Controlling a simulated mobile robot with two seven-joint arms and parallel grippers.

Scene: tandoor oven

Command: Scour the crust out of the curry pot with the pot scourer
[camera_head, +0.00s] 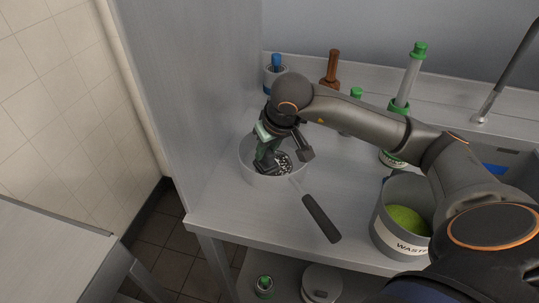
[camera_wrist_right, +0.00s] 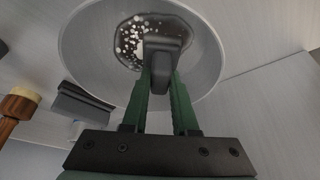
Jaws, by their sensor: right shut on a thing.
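The curry pot (camera_head: 252,174) is a pale round pan on the steel counter, its dark handle (camera_head: 321,218) pointing to the front right. A dark crust patch with white specks (camera_head: 285,161) lies on its floor; it also shows in the right wrist view (camera_wrist_right: 128,36). My right gripper (camera_head: 267,158) reaches down into the pot. Its green fingers (camera_wrist_right: 163,82) are shut on a dark grey pot scourer (camera_wrist_right: 168,48), which is over the crust patch and hides part of it. I cannot tell whether the scourer touches the floor. My left gripper is not in view.
A waste bin (camera_head: 385,225) with green contents stands right of the pot, under my right arm. A green-capped bottle (camera_head: 407,80), a wooden-handled tool (camera_head: 332,67) and a blue-topped container (camera_head: 275,72) stand behind. A grey wall panel (camera_head: 195,90) rises close on the left.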

